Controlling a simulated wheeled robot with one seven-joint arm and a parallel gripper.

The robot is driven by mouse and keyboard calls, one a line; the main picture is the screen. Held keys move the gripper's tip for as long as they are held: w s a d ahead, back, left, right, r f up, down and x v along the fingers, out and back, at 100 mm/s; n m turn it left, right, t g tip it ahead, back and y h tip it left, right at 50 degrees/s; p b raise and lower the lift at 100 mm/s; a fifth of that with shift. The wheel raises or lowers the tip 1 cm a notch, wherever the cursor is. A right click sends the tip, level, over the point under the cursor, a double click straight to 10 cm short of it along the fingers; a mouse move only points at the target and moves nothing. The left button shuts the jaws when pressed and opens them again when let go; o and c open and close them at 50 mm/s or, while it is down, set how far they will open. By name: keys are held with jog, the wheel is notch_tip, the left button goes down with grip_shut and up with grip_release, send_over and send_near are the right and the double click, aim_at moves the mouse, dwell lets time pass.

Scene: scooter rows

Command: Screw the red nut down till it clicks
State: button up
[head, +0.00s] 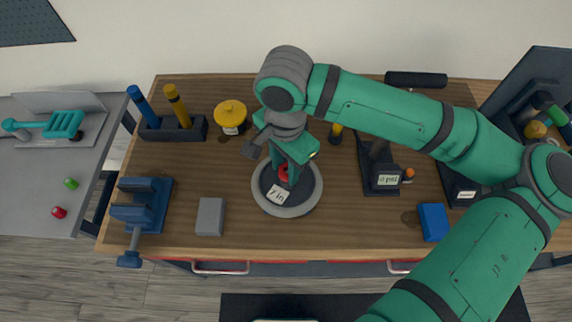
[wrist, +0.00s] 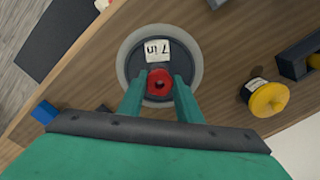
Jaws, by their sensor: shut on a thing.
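The red nut (head: 284,174) is at the middle of a round dark disc with a grey rim (head: 287,211), which lies on the wooden bench and bears a "7 in" label (head: 277,194). In the head view my gripper (head: 287,172) hides part of the nut. What lies under the nut is hidden.
A blue vise (head: 145,205) and a grey block (head: 210,217) stand left of the disc. A yellow-topped jar (head: 230,115) and a holder with blue and yellow handles (head: 172,129) are behind. A black stand (head: 381,178) and a blue box (head: 433,222) are right.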

jog(key=m, duration=0.5)
jog(key=shift+a, duration=0.1)
jog(key=o, duration=1.1)
jog(key=shift+w, duration=0.1)
notch_tip(320, 180, up, 11)
jog(key=shift+f, duration=0.1)
